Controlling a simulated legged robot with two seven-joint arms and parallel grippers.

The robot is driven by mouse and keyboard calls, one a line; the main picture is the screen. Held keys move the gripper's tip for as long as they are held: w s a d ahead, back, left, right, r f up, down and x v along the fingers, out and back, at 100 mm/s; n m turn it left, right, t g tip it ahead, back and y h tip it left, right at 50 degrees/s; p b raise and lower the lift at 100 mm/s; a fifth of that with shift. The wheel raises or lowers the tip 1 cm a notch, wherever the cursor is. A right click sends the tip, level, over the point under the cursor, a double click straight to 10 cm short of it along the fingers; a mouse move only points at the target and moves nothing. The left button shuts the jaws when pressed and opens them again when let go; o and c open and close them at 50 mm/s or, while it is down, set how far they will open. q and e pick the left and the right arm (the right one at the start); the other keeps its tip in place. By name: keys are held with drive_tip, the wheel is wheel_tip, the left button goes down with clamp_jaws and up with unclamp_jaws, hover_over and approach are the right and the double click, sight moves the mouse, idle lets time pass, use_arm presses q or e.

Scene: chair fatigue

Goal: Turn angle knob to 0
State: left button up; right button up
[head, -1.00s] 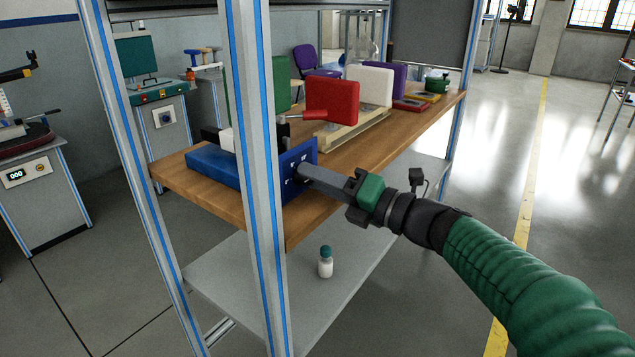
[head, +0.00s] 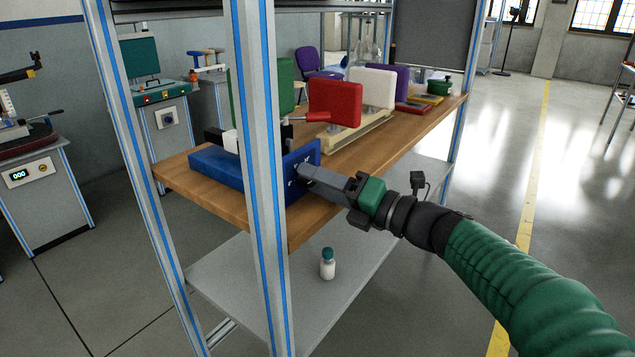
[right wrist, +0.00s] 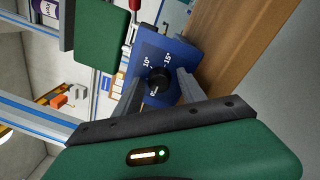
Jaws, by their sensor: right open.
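The angle knob (right wrist: 158,78) is a small black dial on a blue panel in the right wrist view. White marks, including 10° and 15°, are printed around it. The blue panel (head: 301,158) shows edge-on in the head view, at the front end of a blue device (head: 215,167) on the wooden bench. My right gripper (right wrist: 157,90) is open, its two fingers on either side of the knob. I cannot tell whether they touch it. In the head view the right gripper (head: 312,178) reaches the panel and hides the knob. My left gripper is not in view.
An upright frame post (head: 262,200) stands left of the panel. The wooden bench (head: 345,148) carries a red pad (head: 334,101) and a white pad (head: 372,87). A small bottle (head: 327,264) stands on the lower shelf (head: 240,285).

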drive_tip(key=shift+d, duration=0.1)
drive_tip(key=shift+s+d, duration=0.1)
drive_tip(key=shift+d, duration=0.2)
drive_tip(key=p+v, duration=0.3)
drive_tip(key=v, duration=1.3)
